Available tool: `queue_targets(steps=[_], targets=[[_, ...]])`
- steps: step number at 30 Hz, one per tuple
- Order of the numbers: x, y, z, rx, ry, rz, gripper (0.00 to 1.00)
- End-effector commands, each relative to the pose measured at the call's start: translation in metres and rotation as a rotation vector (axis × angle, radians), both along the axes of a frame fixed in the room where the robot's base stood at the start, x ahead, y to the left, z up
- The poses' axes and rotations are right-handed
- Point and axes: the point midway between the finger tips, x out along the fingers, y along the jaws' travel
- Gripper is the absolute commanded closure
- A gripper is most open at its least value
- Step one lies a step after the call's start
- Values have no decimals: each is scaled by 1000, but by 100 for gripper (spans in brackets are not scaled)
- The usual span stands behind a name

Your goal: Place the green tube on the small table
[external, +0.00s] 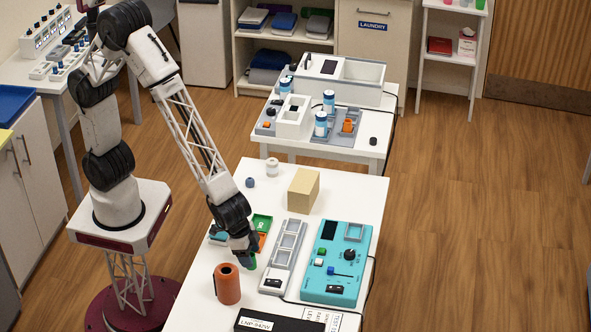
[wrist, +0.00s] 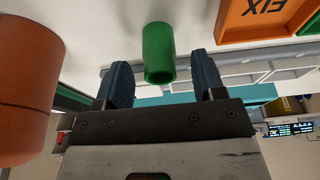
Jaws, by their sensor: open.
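The green tube (external: 252,261) is on the front white table, at the tip of my gripper (external: 245,257). In the wrist view, the green tube (wrist: 158,50) lies between and slightly beyond the two blue fingers of my gripper (wrist: 162,84), with one round open end facing the camera. The fingers are spread, with a gap on both sides of the tube. My arm hides part of the tube in the external view. A smaller white table (external: 375,151) stands behind the front one, bearing trays, boxes and blue-white canisters.
A large orange cylinder (external: 227,284) stands close to my gripper, and at the left in the wrist view (wrist: 27,85). A grey slotted rack (external: 285,255), a teal control box (external: 337,262) and a tan block (external: 303,190) stand nearby. An orange tray (wrist: 262,18) marked FIX is beside the tube.

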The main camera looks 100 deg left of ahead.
Motion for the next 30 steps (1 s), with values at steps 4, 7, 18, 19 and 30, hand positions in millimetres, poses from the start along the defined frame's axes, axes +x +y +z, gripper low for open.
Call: queue_targets(steps=[4,7,18,19,30], targets=[[4,0,-16,1,3,0,37],[6,0,-23,1,1,0,37],[8,0,-28,0,1,0,37],[8,0,-28,0,1,0,37],[8,0,-28,0,1,0,48]])
